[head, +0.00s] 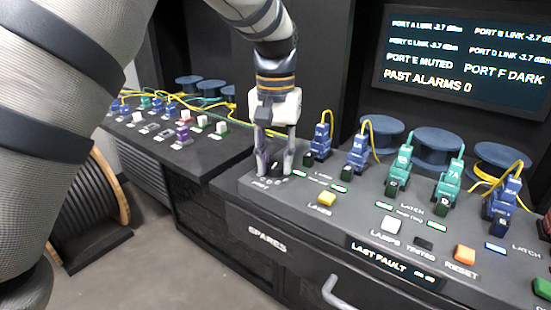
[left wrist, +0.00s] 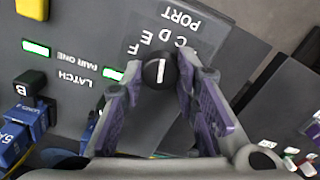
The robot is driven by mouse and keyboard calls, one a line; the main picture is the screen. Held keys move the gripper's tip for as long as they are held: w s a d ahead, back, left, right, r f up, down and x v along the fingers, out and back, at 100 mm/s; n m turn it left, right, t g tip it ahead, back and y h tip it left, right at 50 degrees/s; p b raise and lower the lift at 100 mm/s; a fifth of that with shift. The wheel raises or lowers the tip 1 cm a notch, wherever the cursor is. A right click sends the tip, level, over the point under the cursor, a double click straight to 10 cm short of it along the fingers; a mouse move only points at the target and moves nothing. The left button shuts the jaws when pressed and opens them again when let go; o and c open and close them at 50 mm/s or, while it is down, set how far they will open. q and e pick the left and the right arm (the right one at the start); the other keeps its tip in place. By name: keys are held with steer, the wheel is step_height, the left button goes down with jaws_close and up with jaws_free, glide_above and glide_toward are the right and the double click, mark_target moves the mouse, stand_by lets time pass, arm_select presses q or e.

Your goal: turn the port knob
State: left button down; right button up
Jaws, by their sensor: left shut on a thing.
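The port knob (left wrist: 159,71) is a small round black knob with a white pointer line. In the left wrist view it sits on the grey console panel beside the word PORT and the letters C, D, E and F. The pointer runs roughly up the picture toward the letters; I cannot tell exactly which one it marks. My left gripper (left wrist: 162,80) is shut on the knob, one purple-grey finger on each side. In the head view my left gripper (head: 273,168) points down at the console's left corner and mostly hides the knob. My right gripper is not in view.
A screen (head: 463,62) shows PORT E MUTED, PORT F DARK and PAST ALARMS 0. Right of the gripper stand blue and teal plugs, including a blue one (head: 320,141), with yellow fibres. A yellow button (head: 326,199) is close by. A cable reel (head: 92,200) stands at left.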

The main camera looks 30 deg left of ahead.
mark_target(275, 164)
arm_select(q)
steer(key=n, duration=0.5)
steer(key=shift+n, duration=0.3)
stand_by(0.4)
steer(key=c, duration=1.2)
jaws_free()
step_height(275, 164, up, 12)
steer(key=shift+r, duration=0.1)
